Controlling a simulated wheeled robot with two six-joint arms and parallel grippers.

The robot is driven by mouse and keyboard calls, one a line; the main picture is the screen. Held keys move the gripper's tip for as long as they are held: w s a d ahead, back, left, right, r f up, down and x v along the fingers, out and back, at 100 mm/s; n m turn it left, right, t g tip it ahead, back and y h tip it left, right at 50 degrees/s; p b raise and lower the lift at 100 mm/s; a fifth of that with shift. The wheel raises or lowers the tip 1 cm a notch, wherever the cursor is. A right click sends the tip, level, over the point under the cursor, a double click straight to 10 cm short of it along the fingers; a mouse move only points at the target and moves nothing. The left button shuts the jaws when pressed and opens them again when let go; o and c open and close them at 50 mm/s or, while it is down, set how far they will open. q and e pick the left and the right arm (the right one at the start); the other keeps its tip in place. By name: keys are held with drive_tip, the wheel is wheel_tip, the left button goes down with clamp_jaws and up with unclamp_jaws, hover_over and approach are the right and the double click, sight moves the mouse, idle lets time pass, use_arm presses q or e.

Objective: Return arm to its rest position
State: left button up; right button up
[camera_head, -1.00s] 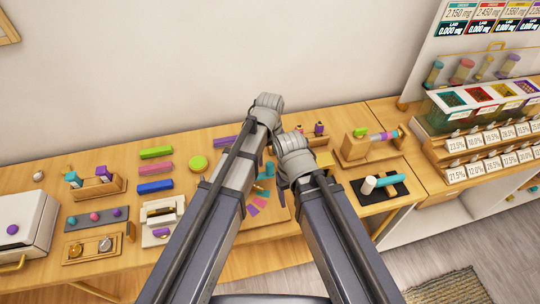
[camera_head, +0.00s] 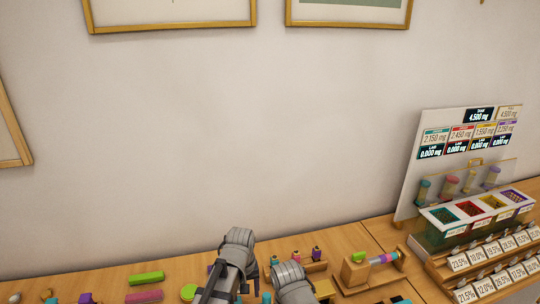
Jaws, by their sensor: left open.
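My left arm (camera_head: 238,248) rises into the bottom middle of the head view, its grey joint over the back part of the wooden table. My right arm (camera_head: 290,280) shows just right of it, lower, with only its grey joint in view. My left gripper is open, but it can hardly be made out near the bottom edge, behind my arm. My right gripper is not in view. No held thing can be seen. Most of both arms is cut off by the bottom edge.
The wooden table (camera_head: 195,268) runs along the wall. A green block (camera_head: 146,278) and a pink block (camera_head: 143,296) lie left of my arms. A wooden holder (camera_head: 372,268) stands to the right. A rack with coloured bins (camera_head: 432,238) and a sign board (camera_head: 455,165) stand far right.

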use_arm(q)
drive_tip(key=s+a+m, duration=0.3)
drive_tip(key=s+a, duration=0.5)
drive_tip(key=a, duration=0.2)
drive_tip(key=s+d+f+m+b, duration=0.1)
drive_tip(key=s+d, duration=0.1)
drive_tip(key=d, duration=0.3)
drive_tip(key=s+d+f+m+y+b, duration=0.1)
drive_tip(key=s+d+f+m+b, duration=0.1)
drive_tip(key=d, duration=0.4)
drive_tip(key=shift+s+d+f+g+b, duration=0.2)
drive_tip(key=shift+s+g+b, duration=0.1)
drive_tip(key=shift+s, duration=0.2)
drive_tip(key=shift+a, duration=0.1)
drive_tip(key=shift+w, duration=0.5)
